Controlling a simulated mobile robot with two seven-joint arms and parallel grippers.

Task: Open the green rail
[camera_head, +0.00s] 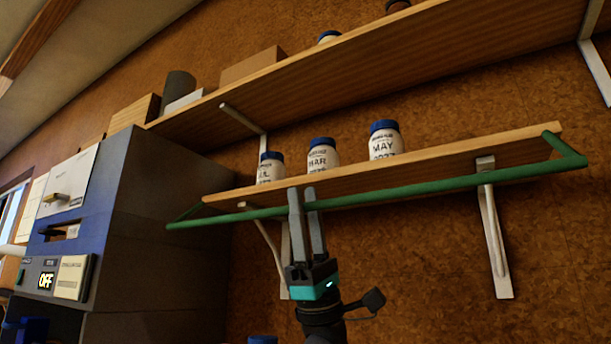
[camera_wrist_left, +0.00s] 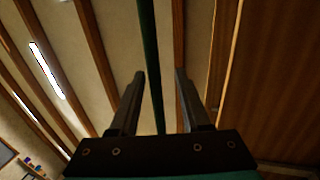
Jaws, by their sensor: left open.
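The green rail (camera_head: 400,190) runs along the front of the lower wooden shelf (camera_head: 460,152), with end arms bending back toward the shelf's ends. My left gripper (camera_head: 305,200) is open and points upward at the rail, its fingertips at the rail's height left of the middle. In the left wrist view the rail (camera_wrist_left: 152,60) passes lengthwise between the two open fingers of my left gripper (camera_wrist_left: 160,85). I cannot tell whether either finger touches it. My right gripper is not in view.
Several jars with blue lids, one marked MAY (camera_head: 385,142), stand on the lower shelf behind the rail. An upper shelf (camera_head: 400,55) holds boxes and jars. White brackets (camera_head: 492,230) support the lower shelf. A grey and blue machine (camera_head: 150,220) stands at the left.

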